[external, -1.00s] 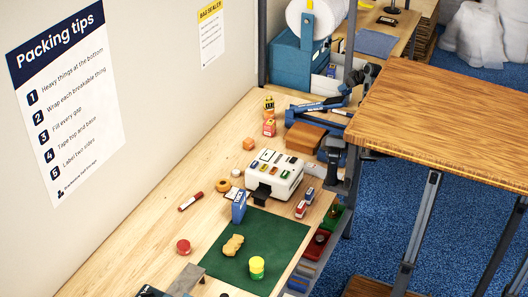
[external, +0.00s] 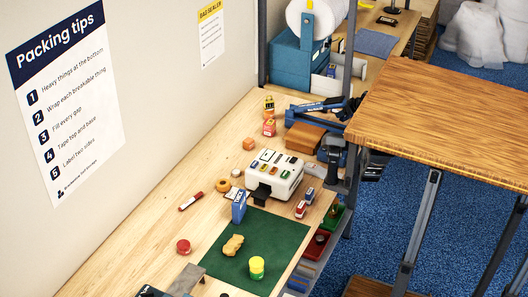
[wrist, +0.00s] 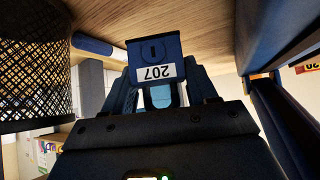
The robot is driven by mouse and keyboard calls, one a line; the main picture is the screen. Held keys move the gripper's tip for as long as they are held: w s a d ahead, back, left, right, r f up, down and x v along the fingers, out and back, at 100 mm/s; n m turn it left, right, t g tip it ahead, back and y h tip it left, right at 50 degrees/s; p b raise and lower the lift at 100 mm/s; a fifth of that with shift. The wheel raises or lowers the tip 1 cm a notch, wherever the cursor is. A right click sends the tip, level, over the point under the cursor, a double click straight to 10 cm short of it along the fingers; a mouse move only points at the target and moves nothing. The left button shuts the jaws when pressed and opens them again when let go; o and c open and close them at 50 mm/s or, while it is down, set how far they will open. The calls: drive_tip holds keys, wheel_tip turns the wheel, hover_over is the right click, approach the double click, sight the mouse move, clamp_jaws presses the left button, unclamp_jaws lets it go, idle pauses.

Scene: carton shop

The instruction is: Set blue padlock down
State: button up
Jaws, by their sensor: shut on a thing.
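The blue padlock (wrist: 153,50) shows in the wrist view, with a keyhole and a white label reading 207 upside down. My gripper (wrist: 161,95) is shut on it, with the dark fingers on either side of its shackle. The padlock body sticks out beyond the fingertips, close to a wooden surface (wrist: 200,20); I cannot tell whether they touch. In the external view, dark parts of my arm show by the near edge of the raised wooden top, and the padlock cannot be seen.
In the wrist view, a black mesh holder (wrist: 35,60) stands at left, near a blue cylindrical thing (wrist: 93,46). A dark post (wrist: 272,115) runs along the right. In the external view, the raised wooden top (external: 450,110) looks bare; the workbench (external: 150,240) holds several small items.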

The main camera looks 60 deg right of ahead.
sight(344, 117)
drive_tip(key=shift+f, duration=1.35)
drive_tip(key=shift+f, duration=0.1)
drive_tip(key=o, duration=1.3)
drive_tip(key=shift+f, duration=0.1)
drive_tip(key=shift+r, duration=0.25)
drive_tip(key=v, duration=1.2)
drive_tip(key=shift+s+f, duration=0.1)
